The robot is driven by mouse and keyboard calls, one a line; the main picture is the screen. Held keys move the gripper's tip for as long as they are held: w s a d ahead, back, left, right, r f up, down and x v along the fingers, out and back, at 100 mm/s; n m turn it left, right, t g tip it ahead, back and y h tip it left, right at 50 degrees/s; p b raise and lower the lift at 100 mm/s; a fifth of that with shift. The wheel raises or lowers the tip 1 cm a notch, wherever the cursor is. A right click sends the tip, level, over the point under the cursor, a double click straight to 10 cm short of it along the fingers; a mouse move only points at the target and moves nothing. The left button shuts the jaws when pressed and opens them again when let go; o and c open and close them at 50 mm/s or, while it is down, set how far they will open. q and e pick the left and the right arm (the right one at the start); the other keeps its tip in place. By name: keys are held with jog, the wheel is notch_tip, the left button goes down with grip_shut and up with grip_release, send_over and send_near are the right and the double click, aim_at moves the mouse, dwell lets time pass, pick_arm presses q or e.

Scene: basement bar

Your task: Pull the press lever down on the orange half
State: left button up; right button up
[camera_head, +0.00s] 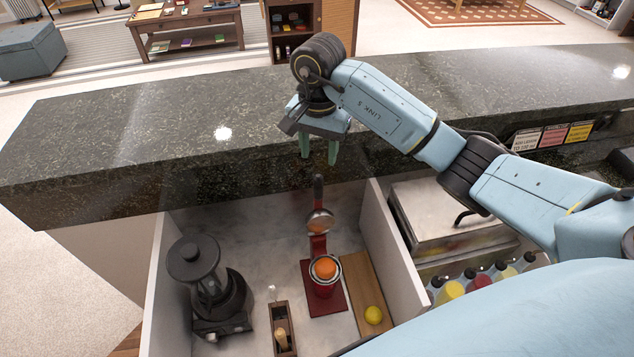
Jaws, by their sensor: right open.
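The red citrus press (318,244) stands upright on its red base plate in the marble-floored counter bay. Its dark lever (318,188) points up, with the metal press cup raised over the bowl. The orange half (325,268) sits in the press bowl below. My right gripper (319,158) points down just above the lever's top end, its green fingers apart with nothing visible between them. From this view I cannot tell the exact gap between fingertips and lever. My left gripper is not in view.
A blender (205,285) stands left of the press, with a small wooden box (281,330) between. A cutting board (363,290) with a lemon (373,315) lies right of it. White side walls and the dark stone counter (200,150) bound the bay. Several bottles (482,279) stand beyond the right wall.

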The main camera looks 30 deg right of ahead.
aim_at(318, 187)
notch_tip(318, 187, down, 12)
jog(key=shift+r+p, duration=0.15)
jog(key=shift+p, duration=0.55)
grip_shut()
